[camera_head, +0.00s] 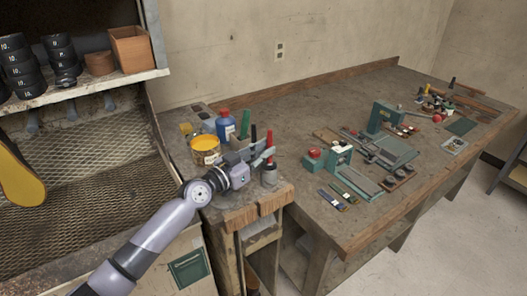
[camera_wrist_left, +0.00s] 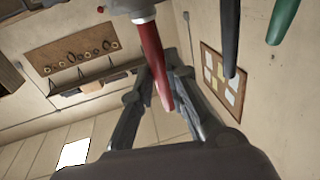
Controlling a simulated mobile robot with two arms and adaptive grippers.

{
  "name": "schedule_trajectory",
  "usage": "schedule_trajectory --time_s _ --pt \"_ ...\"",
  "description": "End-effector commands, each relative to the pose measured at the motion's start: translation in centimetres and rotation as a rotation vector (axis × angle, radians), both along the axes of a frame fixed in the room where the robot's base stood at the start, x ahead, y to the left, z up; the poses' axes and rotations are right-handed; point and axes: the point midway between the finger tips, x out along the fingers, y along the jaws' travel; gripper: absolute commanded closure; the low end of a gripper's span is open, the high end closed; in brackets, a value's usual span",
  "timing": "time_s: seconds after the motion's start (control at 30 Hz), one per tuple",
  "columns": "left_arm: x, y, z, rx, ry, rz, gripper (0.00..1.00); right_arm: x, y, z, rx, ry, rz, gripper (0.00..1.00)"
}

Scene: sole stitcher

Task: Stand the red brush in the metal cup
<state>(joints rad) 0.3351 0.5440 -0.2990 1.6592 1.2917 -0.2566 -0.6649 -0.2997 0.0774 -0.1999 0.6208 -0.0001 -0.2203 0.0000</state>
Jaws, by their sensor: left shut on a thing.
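The red brush (camera_head: 269,139) shows its slim red handle upright at the left bench's front corner. It also shows in the left wrist view (camera_wrist_left: 152,50), between the two fingers, with a pale band near the top. My left gripper (camera_head: 265,154) is shut on it; the left wrist view shows the fingers (camera_wrist_left: 160,78) either side of the handle. I cannot make out the metal cup for certain. My right gripper is not in view.
A green handle (camera_head: 245,124) and a black handle (camera_head: 254,134) stand close behind my left gripper; their bases are hidden. A yellow tin (camera_head: 205,150) and blue bottle (camera_head: 225,126) stand to the left. Green tools (camera_head: 337,157) lie to the right.

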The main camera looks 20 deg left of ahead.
Motion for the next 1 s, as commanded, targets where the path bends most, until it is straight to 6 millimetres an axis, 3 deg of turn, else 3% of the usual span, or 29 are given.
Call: schedule_trajectory --time_s 0.3,0.33,0.67,1.0 --pt "0.00 0.00 -0.01 0.000 -0.001 0.000 1.00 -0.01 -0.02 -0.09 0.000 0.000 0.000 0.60" --pt "0.00 0.00 -0.01 0.000 -0.001 0.000 0.85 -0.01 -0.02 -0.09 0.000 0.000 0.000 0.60" --pt "0.01 0.01 -0.03 0.000 0.000 0.000 0.63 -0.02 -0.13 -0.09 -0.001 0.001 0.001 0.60" --pt "-0.14 0.09 -0.10 0.000 0.001 0.000 0.62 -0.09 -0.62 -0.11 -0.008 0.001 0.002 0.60"
